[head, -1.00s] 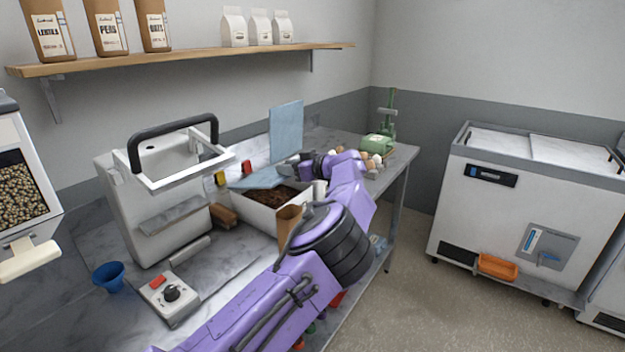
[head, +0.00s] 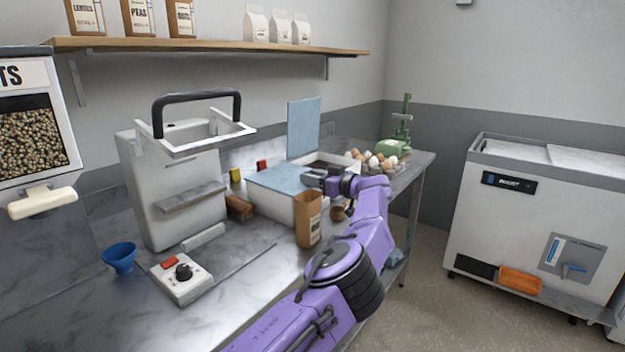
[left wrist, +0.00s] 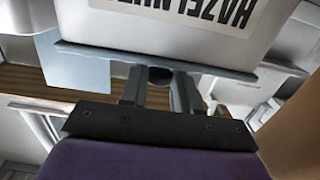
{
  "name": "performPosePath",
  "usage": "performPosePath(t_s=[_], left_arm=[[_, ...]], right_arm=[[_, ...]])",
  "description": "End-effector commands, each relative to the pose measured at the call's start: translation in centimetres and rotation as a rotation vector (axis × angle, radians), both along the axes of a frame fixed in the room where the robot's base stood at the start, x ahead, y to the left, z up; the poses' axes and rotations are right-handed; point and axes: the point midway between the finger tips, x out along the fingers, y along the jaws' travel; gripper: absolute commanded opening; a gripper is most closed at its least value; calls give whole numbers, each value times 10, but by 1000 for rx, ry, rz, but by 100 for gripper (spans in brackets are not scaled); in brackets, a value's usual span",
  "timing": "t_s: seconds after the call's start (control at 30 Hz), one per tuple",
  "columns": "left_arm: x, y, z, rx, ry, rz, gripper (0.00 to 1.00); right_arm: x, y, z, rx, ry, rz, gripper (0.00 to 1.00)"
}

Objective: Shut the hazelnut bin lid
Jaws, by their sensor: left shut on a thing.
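The hazelnut bin (head: 272,206) is a white box on the bench, and its upside-down label shows in the left wrist view (left wrist: 185,18). Its pale blue lid (head: 280,178) lies about level over the bin top; I cannot tell whether it is fully seated. In the left wrist view the lid edge (left wrist: 215,69) runs across above the fingers. My left gripper (head: 311,178) is at the lid's front right edge in the head view. Its fingers (left wrist: 160,76) are shut on a dark part at the lid's edge. My right gripper is not in view.
A second blue lid (head: 304,127) stands upright behind an open bin with dark contents (head: 325,164). A kraft bag (head: 308,220) stands close to my left arm. Eggs (head: 378,162) and a green press (head: 394,148) are to the right. A blue funnel (head: 119,257) sits at the left.

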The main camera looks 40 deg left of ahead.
Motion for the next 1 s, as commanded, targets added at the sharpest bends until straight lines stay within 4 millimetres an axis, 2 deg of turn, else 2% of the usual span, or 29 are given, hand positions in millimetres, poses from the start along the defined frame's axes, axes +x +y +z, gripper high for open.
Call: performPosePath(t_s=[0.03,0.17,0.2,0.23,0.27,0.83,0.93,1.0], left_arm=[[-1,1,-8,-14,5,6,0],[-1,0,-9,-15,5,5,0],[-1,0,-9,-16,5,4,44],[-1,0,-9,-15,5,4,54],[-1,0,-9,-15,4,3,57],[0,-1,-5,-8,1,-1,57],[2,-13,-5,-8,0,-3,57],[4,-27,-6,-7,1,-4,57]], right_arm=[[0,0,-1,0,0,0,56],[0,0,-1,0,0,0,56],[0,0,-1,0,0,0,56],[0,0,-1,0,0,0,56],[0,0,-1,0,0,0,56],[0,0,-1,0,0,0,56],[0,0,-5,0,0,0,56],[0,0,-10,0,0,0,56]])
